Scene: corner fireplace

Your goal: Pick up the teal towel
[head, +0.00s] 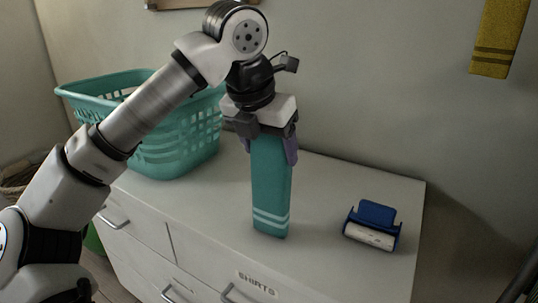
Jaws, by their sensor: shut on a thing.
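The teal towel (270,180) is a tall, narrow folded shape with pale stripes near its lower end. It hangs or stands upright below my gripper (268,140) above the white dresser top. My gripper points down and is shut on the towel's upper part. The fingers sit on either side of it, and the top of the towel is hidden by the gripper. I cannot tell whether the towel's lower end touches the dresser.
A teal laundry basket (180,150) stands on the dresser (330,185) at left, behind my arm. A blue and white lint roller (373,225) lies at right. A yellow striped towel (499,40) hangs on the wall. The dresser top between towel and roller is clear.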

